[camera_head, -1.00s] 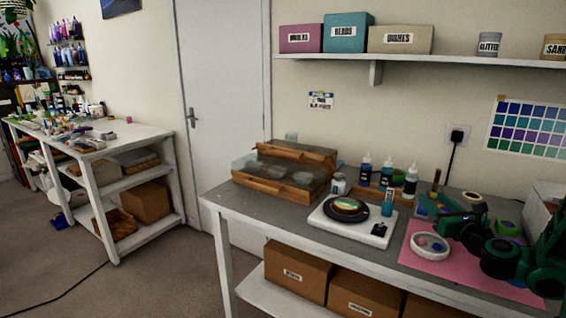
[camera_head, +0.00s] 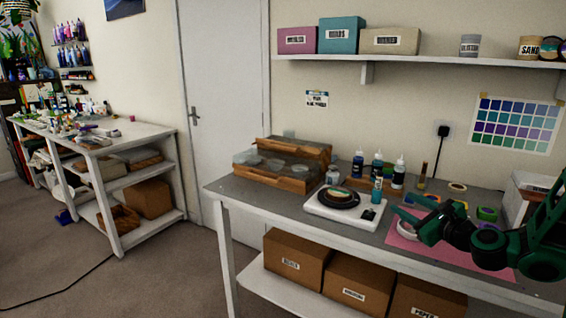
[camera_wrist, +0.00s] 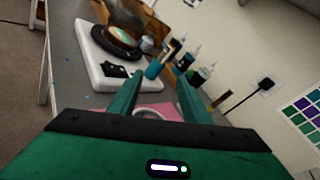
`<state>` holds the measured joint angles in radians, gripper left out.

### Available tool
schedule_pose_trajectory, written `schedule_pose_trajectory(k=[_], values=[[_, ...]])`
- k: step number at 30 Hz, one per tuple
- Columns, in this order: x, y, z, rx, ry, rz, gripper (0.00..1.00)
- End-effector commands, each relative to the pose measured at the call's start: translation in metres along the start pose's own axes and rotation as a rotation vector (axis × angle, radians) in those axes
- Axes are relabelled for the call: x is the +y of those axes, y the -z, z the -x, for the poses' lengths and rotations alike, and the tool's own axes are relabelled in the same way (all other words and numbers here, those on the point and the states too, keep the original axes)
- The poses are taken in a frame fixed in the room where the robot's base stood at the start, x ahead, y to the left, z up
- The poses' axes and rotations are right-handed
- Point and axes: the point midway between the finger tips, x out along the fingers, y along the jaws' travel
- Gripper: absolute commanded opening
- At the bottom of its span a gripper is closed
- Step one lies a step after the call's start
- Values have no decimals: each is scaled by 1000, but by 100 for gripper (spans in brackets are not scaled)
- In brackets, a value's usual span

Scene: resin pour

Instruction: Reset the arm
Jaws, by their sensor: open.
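My gripper (camera_head: 402,217) is green with two teal fingers. In the head view it is at the right end of the workbench, above the pink mat (camera_head: 394,237). Its fingers point left toward the white scale (camera_head: 335,218). In the wrist view the fingers (camera_wrist: 157,95) stand apart with nothing held between them. A white dish (camera_wrist: 150,113) on the pink mat shows behind them. In the head view my gripper and arm hide most of the dish and part of the mat.
A dark turntable with a round coaster (camera_head: 338,196) sits on the scale. A teal cup (camera_head: 377,197) and several bottles (camera_head: 377,168) stand near it. A wooden-framed case (camera_head: 283,165) is at the bench's left end. A white box (camera_head: 522,195) stands at the right, beside my arm.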

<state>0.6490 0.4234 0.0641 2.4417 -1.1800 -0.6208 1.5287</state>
Motion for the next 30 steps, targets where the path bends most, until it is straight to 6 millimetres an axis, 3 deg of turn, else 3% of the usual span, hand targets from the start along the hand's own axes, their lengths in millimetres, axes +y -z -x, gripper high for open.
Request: schedule_pose_trajectory(k=[8,12,15,21,30], values=[[80,-28,8,35,-281,558,44],[123,-31,31,47,-485,962,44],[143,-30,54,47,-629,1232,44],[155,-25,112,38,-905,1692,44],[147,-23,175,12,-1167,2011,44]])
